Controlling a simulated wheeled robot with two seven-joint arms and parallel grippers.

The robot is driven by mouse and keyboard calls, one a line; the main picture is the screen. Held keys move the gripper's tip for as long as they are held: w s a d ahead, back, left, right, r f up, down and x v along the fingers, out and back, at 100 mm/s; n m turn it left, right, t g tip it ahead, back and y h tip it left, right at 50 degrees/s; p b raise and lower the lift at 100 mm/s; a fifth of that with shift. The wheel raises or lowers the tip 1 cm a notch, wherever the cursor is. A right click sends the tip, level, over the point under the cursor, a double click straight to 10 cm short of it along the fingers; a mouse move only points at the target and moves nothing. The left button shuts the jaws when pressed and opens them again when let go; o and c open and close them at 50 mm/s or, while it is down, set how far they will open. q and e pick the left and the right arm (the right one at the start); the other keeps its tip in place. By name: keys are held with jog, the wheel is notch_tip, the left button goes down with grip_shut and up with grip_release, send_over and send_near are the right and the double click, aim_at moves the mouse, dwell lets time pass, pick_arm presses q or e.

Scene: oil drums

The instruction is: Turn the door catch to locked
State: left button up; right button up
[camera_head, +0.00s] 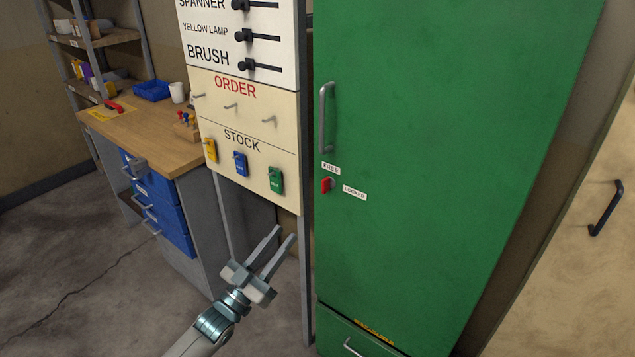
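The door catch (327,185) is a small red lever on a metal base near the left edge of the green door (430,130). Its red part looks upright, under the FREE label (332,168). The LOCKED label (354,192) is to its right. The door has a vertical metal handle (325,118) above the catch and looks closed. My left gripper (281,238) is below and left of the catch, apart from it. Its two fingers are spread with nothing seen between them. My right gripper is not in view.
A board (246,135) with hooks and yellow, blue and green tags stands left of the door. A workbench (150,138) with blue drawers is farther left. A lower drawer (350,338) is beneath the door. Bare floor (90,270) lies at the lower left.

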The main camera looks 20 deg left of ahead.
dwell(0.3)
pick_arm(q)
jog(key=p, duration=0.6)
send_near(322, 186)
jog(key=x, duration=0.9)
jog(key=shift+w+d+r, duration=0.1)
jog(key=shift+w+d, duration=0.05)
jog(key=shift+c, duration=0.7)
grip_shut()
